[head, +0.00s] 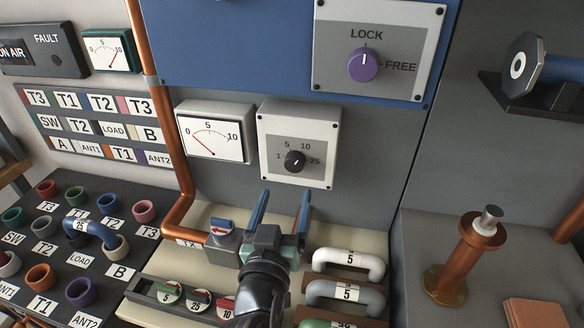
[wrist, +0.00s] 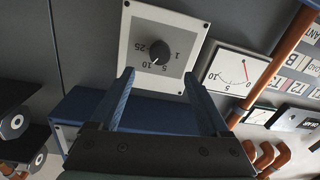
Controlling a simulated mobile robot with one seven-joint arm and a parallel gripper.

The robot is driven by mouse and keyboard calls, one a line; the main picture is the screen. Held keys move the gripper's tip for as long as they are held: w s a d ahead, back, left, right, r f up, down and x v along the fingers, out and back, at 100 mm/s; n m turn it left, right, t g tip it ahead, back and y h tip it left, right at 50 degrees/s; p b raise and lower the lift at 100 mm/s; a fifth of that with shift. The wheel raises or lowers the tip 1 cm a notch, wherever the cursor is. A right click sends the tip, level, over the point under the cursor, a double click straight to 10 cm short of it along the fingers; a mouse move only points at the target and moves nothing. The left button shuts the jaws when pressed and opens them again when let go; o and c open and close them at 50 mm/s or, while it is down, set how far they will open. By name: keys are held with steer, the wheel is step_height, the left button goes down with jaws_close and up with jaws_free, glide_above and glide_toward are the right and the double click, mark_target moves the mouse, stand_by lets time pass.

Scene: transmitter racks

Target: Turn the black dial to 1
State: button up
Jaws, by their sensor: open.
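The black dial (head: 295,161) is a small round knob on a white-framed grey panel (head: 264,117) marked 1, 5, 10 and 25. Its pale mark seems to point toward 10. The dial also shows in the wrist view (wrist: 160,53), where the panel appears roughly upside down. My gripper (head: 285,195) is open and empty, below and in front of the dial in the head view. In the wrist view its two blue fingers (wrist: 158,73) are spread wide, with the dial seen between and beyond their tips. The fingers do not touch the dial.
A meter (head: 214,132) sits just left of the dial panel. A purple LOCK/FREE knob (head: 363,64) is above right. A copper pipe (head: 167,110) runs down the left.

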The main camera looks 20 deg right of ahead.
mark_target(293, 166)
steer(key=p+x, duration=0.1)
steer(key=x, duration=0.7)
steer(key=shift+w+d, duration=0.2)
steer(key=shift+w, duration=0.15)
jaws_close()
